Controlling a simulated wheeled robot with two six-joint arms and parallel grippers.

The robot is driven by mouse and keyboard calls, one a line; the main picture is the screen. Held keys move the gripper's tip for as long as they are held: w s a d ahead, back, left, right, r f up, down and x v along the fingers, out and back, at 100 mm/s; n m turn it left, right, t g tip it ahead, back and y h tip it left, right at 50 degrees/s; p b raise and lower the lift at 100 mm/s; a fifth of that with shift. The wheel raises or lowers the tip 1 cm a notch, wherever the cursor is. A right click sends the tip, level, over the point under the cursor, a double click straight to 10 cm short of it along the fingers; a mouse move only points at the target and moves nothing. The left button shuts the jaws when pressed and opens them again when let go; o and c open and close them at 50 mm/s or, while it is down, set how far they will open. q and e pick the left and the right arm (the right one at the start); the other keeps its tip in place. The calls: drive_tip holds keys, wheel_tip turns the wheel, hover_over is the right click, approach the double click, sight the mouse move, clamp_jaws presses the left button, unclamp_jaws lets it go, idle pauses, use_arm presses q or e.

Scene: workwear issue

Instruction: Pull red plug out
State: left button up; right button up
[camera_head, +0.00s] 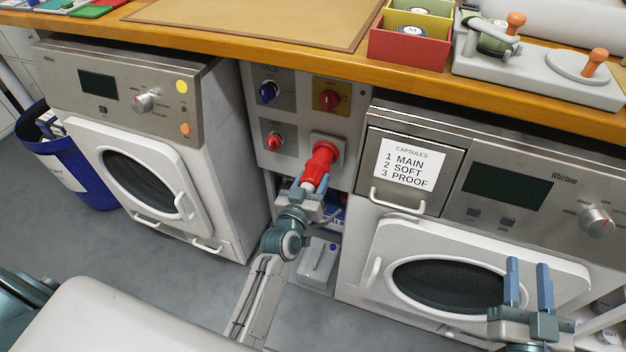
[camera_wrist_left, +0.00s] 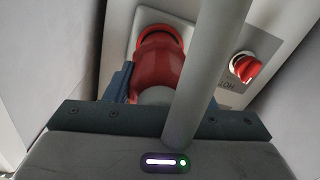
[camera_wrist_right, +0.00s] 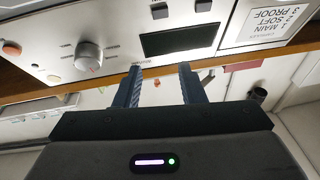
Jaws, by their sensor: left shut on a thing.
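The red plug (camera_head: 319,165) sits against its red socket (camera_head: 328,147) on the grey panel between the two machines. In the left wrist view the plug (camera_wrist_left: 158,70) meets the red socket ring (camera_wrist_left: 160,32), and I cannot see a gap. My left gripper (camera_head: 311,188) is shut on the plug from below. In the left wrist view one blue finger (camera_wrist_left: 118,84) lies along the plug's left side; a grey cable hides part of the other side. My right gripper (camera_head: 528,285) is open and empty before the right machine; its two fingers stand apart in the right wrist view (camera_wrist_right: 160,85).
Red and blue knobs (camera_head: 268,92) and a red switch on yellow (camera_head: 329,100) share the panel. A capsule drawer handle (camera_head: 398,203) juts out to the right. A wooden counter (camera_head: 240,38) runs above. A white container (camera_head: 318,262) stands below.

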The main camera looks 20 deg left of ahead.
use_arm(q)
drive_tip(key=o, duration=1.4)
drive_tip(key=shift+c, duration=0.2)
drive_tip(key=shift+s, duration=0.1)
